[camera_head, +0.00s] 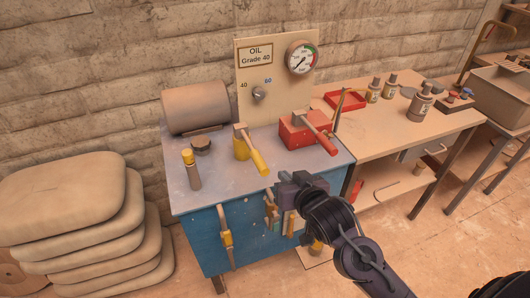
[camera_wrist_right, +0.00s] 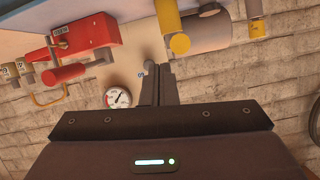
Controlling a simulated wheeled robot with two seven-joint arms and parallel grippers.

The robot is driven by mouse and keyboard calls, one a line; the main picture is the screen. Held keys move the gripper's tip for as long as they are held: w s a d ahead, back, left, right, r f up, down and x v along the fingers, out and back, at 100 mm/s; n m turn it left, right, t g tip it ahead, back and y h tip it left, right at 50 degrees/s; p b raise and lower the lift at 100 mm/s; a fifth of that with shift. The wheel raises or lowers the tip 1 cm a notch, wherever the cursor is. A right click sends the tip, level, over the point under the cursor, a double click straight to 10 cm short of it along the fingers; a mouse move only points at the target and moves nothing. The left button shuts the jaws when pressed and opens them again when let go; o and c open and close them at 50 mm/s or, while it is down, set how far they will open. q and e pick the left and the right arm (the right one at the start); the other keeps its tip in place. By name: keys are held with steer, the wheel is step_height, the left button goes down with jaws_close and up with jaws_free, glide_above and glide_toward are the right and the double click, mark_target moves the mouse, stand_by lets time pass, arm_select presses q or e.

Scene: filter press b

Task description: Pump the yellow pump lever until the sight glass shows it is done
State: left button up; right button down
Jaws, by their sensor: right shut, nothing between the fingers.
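The yellow pump lever (camera_head: 258,161) has a yellow grip on a pale bar and rises from a yellow pump body (camera_head: 241,149) on the blue cabinet's grey top. Its grip end points toward the cabinet's front edge. A yellow cylinder (camera_wrist_right: 180,43), seemingly its grip, shows in the wrist view. My right gripper (camera_head: 290,183) is just right of and below the lever's end, apart from it, near the front edge. Its fingers (camera_wrist_right: 158,84) are shut and empty. A small upright cylinder with a yellow top (camera_head: 191,169) stands left; I cannot tell if it is the sight glass. My left gripper is out of view.
A red pump (camera_head: 299,134) with a red lever (camera_head: 318,123) stands to the right. Behind are a panel marked oil, grade 40, a dial gauge (camera_head: 302,58) and a knob (camera_head: 258,94). A tank (camera_head: 196,107) lies back left. Tools hang on the cabinet front.

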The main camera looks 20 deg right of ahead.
step_height(320, 180, up, 7)
steer(key=s+a+t, duration=0.1)
steer(key=shift+s, duration=0.2)
steer(key=shift+w+a+f, duration=0.1)
steer(key=shift+w, duration=0.05)
steer(key=p, duration=0.4)
glide_above(265, 165)
step_height(265, 165, down, 2)
steer(key=f, duration=0.1)
step_height(265, 165, down, 3)
steer(key=shift+r+p, duration=0.1)
steer(key=shift+p, duration=0.2)
steer(key=shift+f, duration=0.65)
